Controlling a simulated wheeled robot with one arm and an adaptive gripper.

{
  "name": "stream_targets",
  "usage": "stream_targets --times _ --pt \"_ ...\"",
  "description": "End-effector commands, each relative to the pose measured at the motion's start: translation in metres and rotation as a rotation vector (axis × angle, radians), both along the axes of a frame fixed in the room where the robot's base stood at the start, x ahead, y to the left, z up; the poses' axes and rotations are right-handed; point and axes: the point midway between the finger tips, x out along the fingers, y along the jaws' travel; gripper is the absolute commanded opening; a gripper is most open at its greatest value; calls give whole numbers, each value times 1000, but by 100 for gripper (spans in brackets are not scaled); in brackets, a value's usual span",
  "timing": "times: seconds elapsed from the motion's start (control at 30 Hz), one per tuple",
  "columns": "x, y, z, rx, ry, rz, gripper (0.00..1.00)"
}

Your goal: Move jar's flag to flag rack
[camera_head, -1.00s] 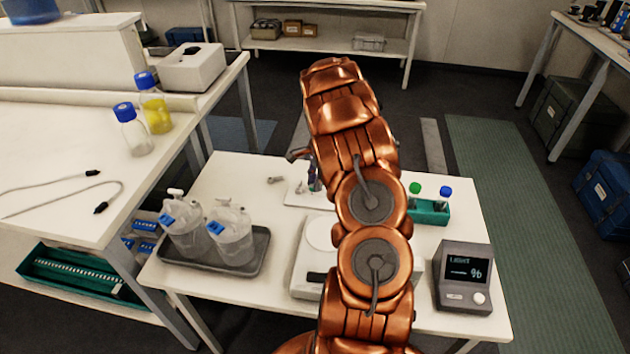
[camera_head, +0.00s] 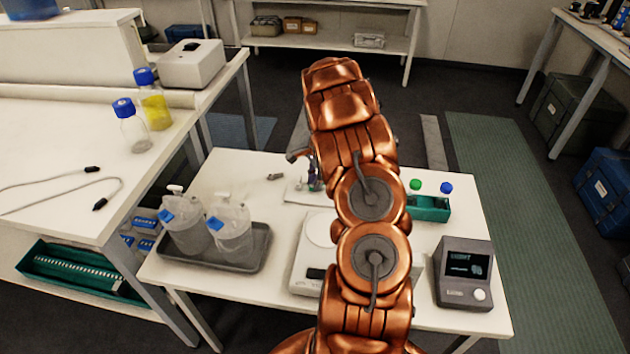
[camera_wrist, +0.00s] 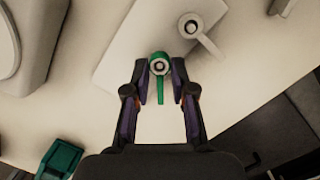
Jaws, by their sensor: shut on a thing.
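In the wrist view my gripper (camera_wrist: 160,78) is shut on a green flag (camera_wrist: 160,92), whose round ring end sits between the fingertips. The flag is over or on the near edge of a pale flat plate, probably the flag rack (camera_wrist: 125,58); I cannot tell whether it touches. A white flag (camera_wrist: 208,44) with a round end is on the plate beside it. In the head view the plate (camera_head: 296,195) is partly hidden behind my arm. Two clear jars, a left one (camera_head: 186,232) and a right one (camera_head: 231,237), stand in a grey tray (camera_head: 210,257) at left.
A white balance-like device (camera_head: 308,270) lies close left of my arm. A green rack (camera_head: 432,208) with green and blue caps and a grey display box (camera_head: 464,275) stand at right. A small grey piece (camera_head: 275,177) lies left of the plate.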

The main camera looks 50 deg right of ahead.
Motion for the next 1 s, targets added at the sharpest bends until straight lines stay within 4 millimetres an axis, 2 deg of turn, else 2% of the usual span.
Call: stream_targets --times 0.17,0.2,0.47,0.83,1.0 --pt "0 0 0 0 0 0 1" --pt "0 0 0 0 0 0 25" --pt "0 0 0 0 0 0 52" --pt "0 -1 2 0 -1 0 54" --pt "0 -3 20 -1 -2 -1 54"
